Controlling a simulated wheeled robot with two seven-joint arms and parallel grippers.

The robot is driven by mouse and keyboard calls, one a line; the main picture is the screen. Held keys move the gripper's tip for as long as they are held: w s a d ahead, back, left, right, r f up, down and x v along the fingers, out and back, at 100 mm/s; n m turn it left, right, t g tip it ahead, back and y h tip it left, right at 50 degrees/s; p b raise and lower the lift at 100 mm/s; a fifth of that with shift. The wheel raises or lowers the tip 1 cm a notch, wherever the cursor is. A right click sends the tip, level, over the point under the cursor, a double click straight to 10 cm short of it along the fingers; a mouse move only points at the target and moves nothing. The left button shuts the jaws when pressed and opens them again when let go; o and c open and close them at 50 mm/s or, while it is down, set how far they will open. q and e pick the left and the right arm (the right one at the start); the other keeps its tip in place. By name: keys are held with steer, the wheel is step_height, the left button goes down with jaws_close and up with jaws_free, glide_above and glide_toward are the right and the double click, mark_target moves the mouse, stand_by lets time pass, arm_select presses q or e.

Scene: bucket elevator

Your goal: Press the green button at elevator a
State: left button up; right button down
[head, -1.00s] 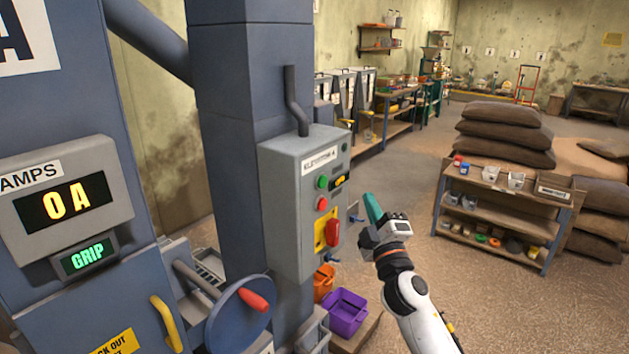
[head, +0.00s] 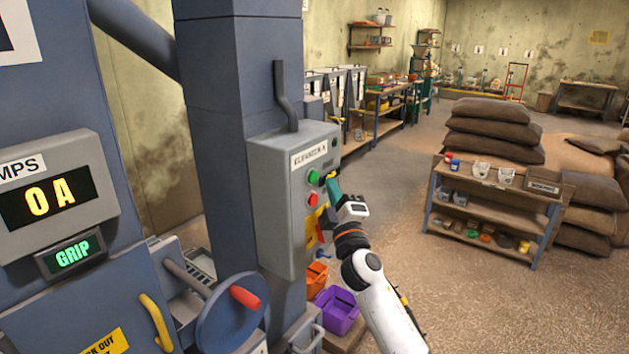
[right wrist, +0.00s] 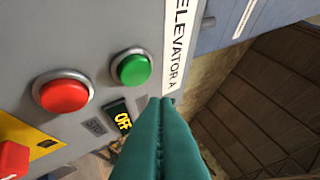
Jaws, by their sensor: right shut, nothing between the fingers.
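The grey control box (head: 272,222) labelled Elevator A is fixed to the blue-grey column. Its green button (head: 313,177) sits above a red button (head: 312,199). In the right wrist view the green button (right wrist: 131,68) is round in a metal ring, beside the red button (right wrist: 62,92) and a small display reading OFF (right wrist: 123,121). My right gripper (head: 331,182) is shut and empty, its teal fingers pointing at the panel just right of the green button. In the right wrist view the fingertips (right wrist: 160,101) appear beside the button, not over it; contact with the panel cannot be told. My left gripper is not in view.
A red switch on a yellow plate (head: 312,226) is low on the box. A handwheel with a red knob (head: 232,310) stands at lower left. Orange (head: 316,280) and purple (head: 338,311) bins sit below the box. Open floor lies right of my arm.

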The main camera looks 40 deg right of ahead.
mark_target(317, 173)
steer(key=shift+w+a, duration=0.25)
steer(key=shift+w, duration=0.55)
stand_by(1.5)
steer(key=shift+w+a, duration=0.1)
steer(key=shift+w, duration=0.3)
steer(key=shift+w+a+b, duration=0.15)
steer(key=shift+w+b, duration=0.3)
stand_by(0.7)
steer(key=shift+s, duration=0.1)
steer(key=shift+s+d, duration=0.2)
steer(key=shift+s, duration=0.55)
